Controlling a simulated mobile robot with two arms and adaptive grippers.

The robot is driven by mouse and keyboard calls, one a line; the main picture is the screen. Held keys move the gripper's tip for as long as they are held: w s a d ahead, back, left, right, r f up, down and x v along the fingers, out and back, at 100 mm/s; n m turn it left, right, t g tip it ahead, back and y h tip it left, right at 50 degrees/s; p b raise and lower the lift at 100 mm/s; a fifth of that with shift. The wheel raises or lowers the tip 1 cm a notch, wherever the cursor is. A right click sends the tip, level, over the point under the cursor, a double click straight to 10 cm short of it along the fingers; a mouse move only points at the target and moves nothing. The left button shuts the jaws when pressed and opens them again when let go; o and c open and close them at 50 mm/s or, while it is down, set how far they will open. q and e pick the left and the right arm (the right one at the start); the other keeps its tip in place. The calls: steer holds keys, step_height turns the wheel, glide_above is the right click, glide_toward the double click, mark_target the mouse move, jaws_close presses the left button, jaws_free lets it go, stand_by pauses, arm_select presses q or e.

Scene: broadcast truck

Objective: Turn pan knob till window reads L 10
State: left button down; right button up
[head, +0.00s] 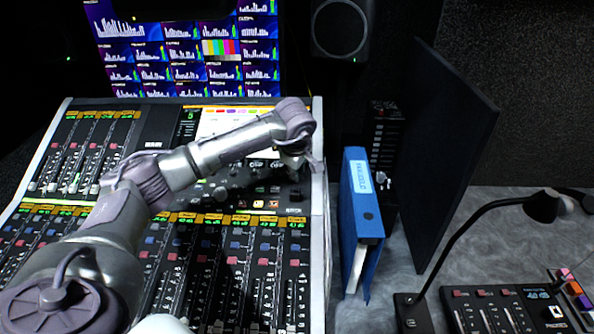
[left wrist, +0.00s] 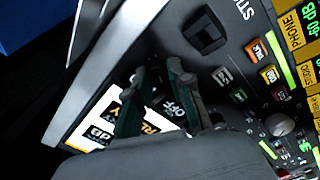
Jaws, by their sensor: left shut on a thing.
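My left arm reaches across the mixing console (head: 320,240). My left gripper (head: 297,165) points down at the panel on the console's upper right. In the left wrist view its two dark green fingers (left wrist: 162,75) are close together, shut on a small dark part that they mostly hide; by its place I take it as the pan knob. My right gripper is not in view.
Close to the fingers are a square black button (left wrist: 206,34), lit buttons (left wrist: 258,50) and a grey knob (left wrist: 280,124). A blue binder (head: 362,205) stands right of the console. Further right are a dark panel (head: 440,150), a lamp (head: 480,210) and a smaller control unit (head: 510,305).

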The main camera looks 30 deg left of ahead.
arm_select(q)
steer(key=c, duration=1.1)
jaws_free()
steer(key=shift+o, duration=0.2)
steer(key=v, duration=1.2)
